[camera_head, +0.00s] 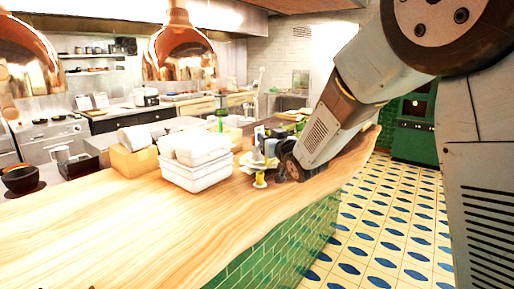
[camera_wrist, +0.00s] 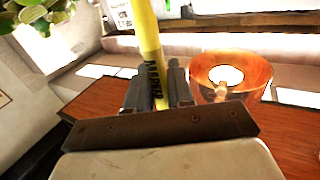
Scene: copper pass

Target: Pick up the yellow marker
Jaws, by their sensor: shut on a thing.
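The yellow marker (camera_wrist: 146,40) is between the two dark fingers of my gripper (camera_wrist: 157,80) in the wrist view. Dark lettering shows on its lower barrel, and its upper end runs out of the top of the picture. My gripper is shut on it. In the head view my arm reaches down to the far right part of the wooden counter (camera_head: 110,225), with my gripper (camera_head: 266,150) over a cluttered spot. The marker cannot be made out clearly in that view.
White stacked containers (camera_head: 195,165) and a cardboard box (camera_head: 133,161) stand left of my gripper. A small yellow item (camera_head: 260,180) is just below it. Copper lamps (camera_head: 181,55) hang above the counter.

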